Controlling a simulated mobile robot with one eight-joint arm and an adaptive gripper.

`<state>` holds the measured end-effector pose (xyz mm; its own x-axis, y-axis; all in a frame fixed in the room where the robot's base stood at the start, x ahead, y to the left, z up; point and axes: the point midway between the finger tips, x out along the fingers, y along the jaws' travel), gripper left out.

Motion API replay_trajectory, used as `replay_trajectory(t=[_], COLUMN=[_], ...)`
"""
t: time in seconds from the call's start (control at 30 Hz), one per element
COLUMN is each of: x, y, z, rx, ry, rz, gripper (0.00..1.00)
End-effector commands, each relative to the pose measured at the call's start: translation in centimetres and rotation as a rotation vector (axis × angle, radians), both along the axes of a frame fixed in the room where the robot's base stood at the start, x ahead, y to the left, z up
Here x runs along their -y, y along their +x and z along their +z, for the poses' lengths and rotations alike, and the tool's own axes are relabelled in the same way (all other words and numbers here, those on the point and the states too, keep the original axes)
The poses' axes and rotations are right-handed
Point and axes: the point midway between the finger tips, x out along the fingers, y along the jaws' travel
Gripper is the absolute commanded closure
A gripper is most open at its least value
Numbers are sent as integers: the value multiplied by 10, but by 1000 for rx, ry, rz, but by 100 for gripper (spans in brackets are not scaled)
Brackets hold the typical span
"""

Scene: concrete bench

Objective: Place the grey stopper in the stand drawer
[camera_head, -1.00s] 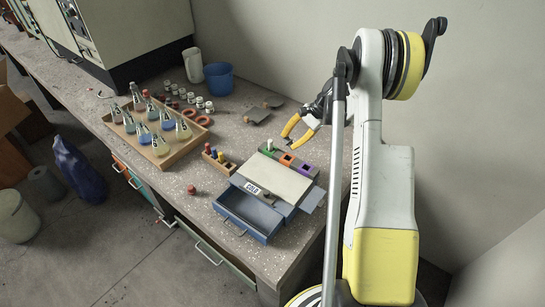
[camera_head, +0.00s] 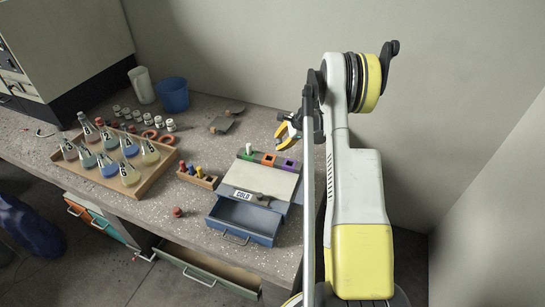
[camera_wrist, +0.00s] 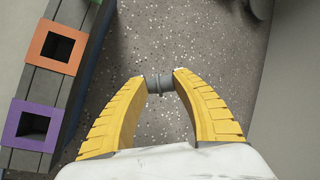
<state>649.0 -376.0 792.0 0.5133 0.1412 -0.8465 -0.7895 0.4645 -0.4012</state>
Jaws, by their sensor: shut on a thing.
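The grey stopper (camera_wrist: 160,83) is a small spool-shaped piece between the yellow fingertips in the wrist view. My gripper (camera_wrist: 160,82) is shut on it; it also shows in the head view (camera_head: 287,130), raised behind the stand. The stopper cannot be made out in the head view. The stand (camera_head: 262,179) is a pale box with a "COLD" label, near the bench's front edge. Its blue drawer (camera_head: 237,236) is pulled out toward the front, and the part of its inside that shows looks empty.
Green, orange (camera_wrist: 58,47) and purple (camera_wrist: 34,126) socket blocks line the stand's back. A wooden holder with coloured pegs (camera_head: 197,177), a flask tray (camera_head: 147,183) and a red stopper (camera_head: 177,212) lie left. A lower bench drawer (camera_head: 205,270) is open.

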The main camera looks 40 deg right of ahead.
Motion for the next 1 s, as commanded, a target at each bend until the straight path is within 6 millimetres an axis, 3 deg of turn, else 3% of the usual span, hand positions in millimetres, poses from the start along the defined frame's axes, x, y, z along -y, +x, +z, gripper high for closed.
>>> replay_trajectory(t=[0.2,0.53,0.9,0.93,0.97,1.0], x=[-21,-22,-22,-22,-22,-22], y=[12,12,12,12,12,12], z=[-15,-56,-59,-58,-57,-57], rx=[0,0,0,0,0,0], ry=[0,0,0,0,0,0], rz=[0,0,0,0,0,0], gripper=[83,83,83,57,48,46])
